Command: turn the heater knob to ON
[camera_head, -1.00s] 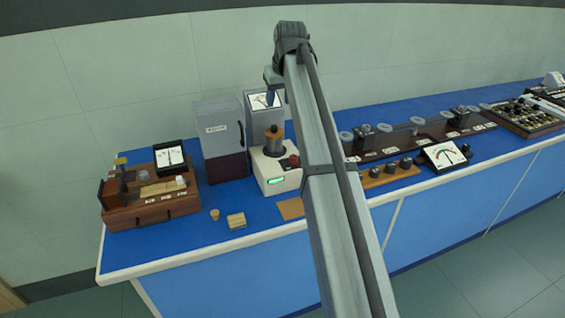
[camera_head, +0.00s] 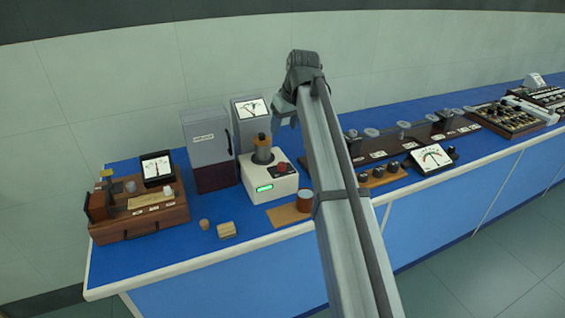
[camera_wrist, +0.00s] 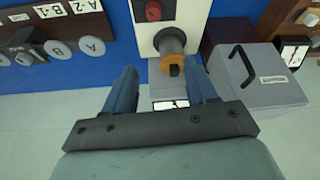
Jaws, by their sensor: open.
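A round red knob (camera_head: 282,168) sits on top of a white box (camera_head: 262,190) with a lit green display. I take it for the heater knob; its ON and OFF marks are too small to read. The knob also shows at the top of the wrist view (camera_wrist: 153,11). A dark cylinder with an orange-brown top (camera_head: 262,146) stands on the same box behind the knob. My gripper (camera_head: 284,112) is above and behind the box, to the right of the cylinder. In the wrist view my gripper (camera_wrist: 163,76) has its blue fingers apart with nothing held; the knob is beyond the fingertips.
A grey cabinet (camera_head: 206,140) and a dial meter (camera_head: 251,110) stand behind the box. A copper cup (camera_head: 304,199) stands in front of it. A wooden apparatus (camera_head: 140,217) is at the left. A dark rail with round discs (camera_head: 405,136) runs along the right.

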